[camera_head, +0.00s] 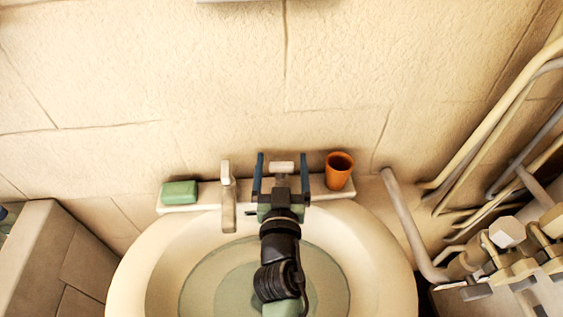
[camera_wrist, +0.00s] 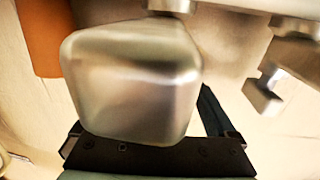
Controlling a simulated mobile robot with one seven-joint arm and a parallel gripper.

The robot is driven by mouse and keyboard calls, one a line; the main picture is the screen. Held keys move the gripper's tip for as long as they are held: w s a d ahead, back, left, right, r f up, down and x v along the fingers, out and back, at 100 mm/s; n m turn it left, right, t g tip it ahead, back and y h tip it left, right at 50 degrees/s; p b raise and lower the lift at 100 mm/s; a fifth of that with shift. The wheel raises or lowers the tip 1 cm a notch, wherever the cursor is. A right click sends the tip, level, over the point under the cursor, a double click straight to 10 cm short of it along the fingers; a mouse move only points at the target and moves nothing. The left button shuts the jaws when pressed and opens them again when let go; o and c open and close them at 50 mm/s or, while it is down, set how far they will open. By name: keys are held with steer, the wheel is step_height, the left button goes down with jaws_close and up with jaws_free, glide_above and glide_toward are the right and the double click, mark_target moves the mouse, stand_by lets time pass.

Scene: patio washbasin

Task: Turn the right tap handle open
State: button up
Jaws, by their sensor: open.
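The right tap handle (camera_head: 281,167) is a pale block on the basin's back ledge. In the wrist view the handle (camera_wrist: 130,85) is a large, rounded metallic block close to the camera. My gripper (camera_head: 282,177) is open, with one blue finger on each side of the handle in the head view. I cannot tell whether either finger touches it. The tap spout (camera_head: 228,197) stands to the left of my gripper. My gripper and arm hide the handle's base and part of the basin (camera_head: 135,275).
An orange cup (camera_head: 339,170) stands on the ledge close to the right of my gripper. A green soap bar (camera_head: 180,192) lies at the ledge's left end. Pipes (camera_head: 490,135) run along the right wall. The stone wall is close behind the ledge.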

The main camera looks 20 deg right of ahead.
steer(key=c, duration=1.4)
steer(key=shift+o, duration=0.2)
steer(key=p, duration=0.2)
steer(key=shift+r+n+y+p, duration=0.3)
steer(key=shift+r, duration=0.05)
steer(key=p, duration=0.2)
steer(key=shift+a+n+t+y+p, duration=0.1)
steer(key=shift+n+t+y+p, duration=0.2)
steer(key=shift+y, duration=0.1)
steer(key=shift+y+p, duration=0.3)
steer(key=shift+p, duration=0.75)
steer(key=shift+f+p, duration=0.3)
steer(key=shift+p, duration=0.15)
steer(key=o, duration=1.4)
steer(key=shift+c, duration=0.2)
